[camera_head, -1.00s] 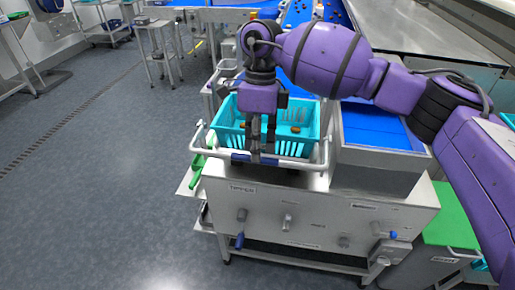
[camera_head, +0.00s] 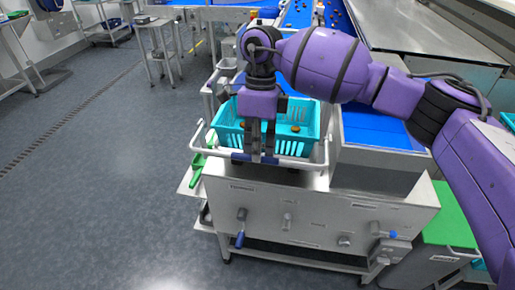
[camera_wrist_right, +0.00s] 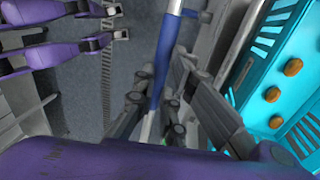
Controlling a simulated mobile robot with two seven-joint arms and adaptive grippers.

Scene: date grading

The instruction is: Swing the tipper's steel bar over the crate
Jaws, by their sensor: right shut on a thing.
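The turquoise crate (camera_head: 313,118) stands in the tipper (camera_head: 262,204), with a few brown dates (camera_head: 295,128) inside. It also shows at the right of the right wrist view (camera_wrist_right: 240,92). The tipper's steel bar (camera_head: 204,151) runs across the near side of the crate, low beside its front rim, not over its top. My right gripper (camera_head: 257,155) points down and is shut on the bar. In the right wrist view, the bar's blue sleeve (camera_wrist_right: 164,62) passes between the fingers (camera_wrist_right: 155,115). The fingers hide part of the crate's front. My left gripper is not in view.
A blue-bedded chute (camera_head: 377,130) adjoins the tipper on the right. A green lid (camera_head: 450,218) is at the lower right. A conveyor (camera_head: 300,12) and steel table (camera_head: 425,35) stand behind. The floor (camera_head: 110,190) at left is open.

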